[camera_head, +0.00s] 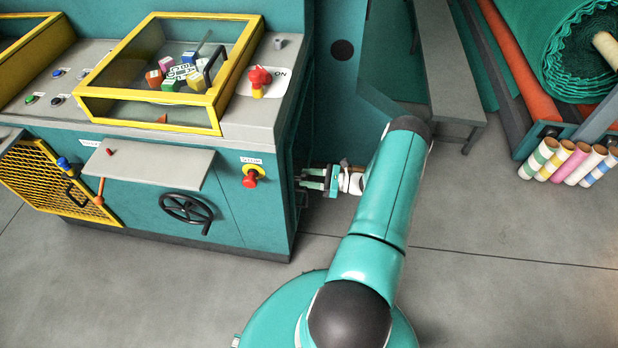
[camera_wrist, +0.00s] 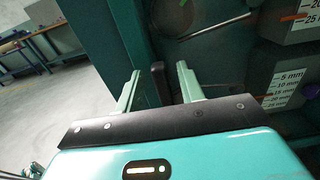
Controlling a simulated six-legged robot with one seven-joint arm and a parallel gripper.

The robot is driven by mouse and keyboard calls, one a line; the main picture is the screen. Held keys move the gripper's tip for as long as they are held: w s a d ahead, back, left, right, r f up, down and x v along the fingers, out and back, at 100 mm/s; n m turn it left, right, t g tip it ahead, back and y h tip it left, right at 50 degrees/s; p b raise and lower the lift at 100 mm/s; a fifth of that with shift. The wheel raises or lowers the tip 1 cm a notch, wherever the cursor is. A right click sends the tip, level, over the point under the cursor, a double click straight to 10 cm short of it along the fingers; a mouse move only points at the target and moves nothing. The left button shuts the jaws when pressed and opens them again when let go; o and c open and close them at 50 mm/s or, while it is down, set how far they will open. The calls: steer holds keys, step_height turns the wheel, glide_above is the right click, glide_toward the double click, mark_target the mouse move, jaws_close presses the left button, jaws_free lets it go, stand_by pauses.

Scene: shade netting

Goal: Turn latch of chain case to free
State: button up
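My gripper (camera_head: 303,178) is at the right-hand end of the green machine in the head view, its fingers pointing left toward the end face. In the wrist view my gripper (camera_wrist: 158,72) is open, its two pale green fingers apart. A dark brown upright bar (camera_wrist: 157,84) shows between the fingers; it may be the latch handle, but I cannot tell whether a finger touches it. The green panel behind it may be the chain case (camera_wrist: 120,35). The latch's pivot and full shape are not clear, and the head view hides this end face.
The machine's front has a black handwheel (camera_head: 188,208), a yellow mesh guard (camera_head: 50,180) and a red stop button (camera_head: 250,180). A grey bench (camera_head: 450,75) and coloured rolls (camera_head: 560,160) stand to the right. Grey boxes with scale labels (camera_wrist: 288,88) are right in the wrist view. Floor is clear.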

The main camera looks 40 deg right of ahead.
steer(key=shift+c, duration=0.5)
jaws_close()
steer(key=shift+n, duration=0.4)
steer(key=n, duration=0.5)
steer(key=a+n, duration=0.1)
steer(key=n, duration=0.2)
steer(key=shift+s+f, duration=0.25)
steer(key=shift+s, duration=0.05)
steer(key=n, duration=0.4)
steer(key=shift+f+n, duration=0.25)
steer(key=shift+n, duration=0.15)
steer(key=n, duration=0.4)
steer(key=shift+s+a+f, duration=0.1)
steer(key=shift+f, duration=0.15)
steer(key=shift+n, duration=0.3)
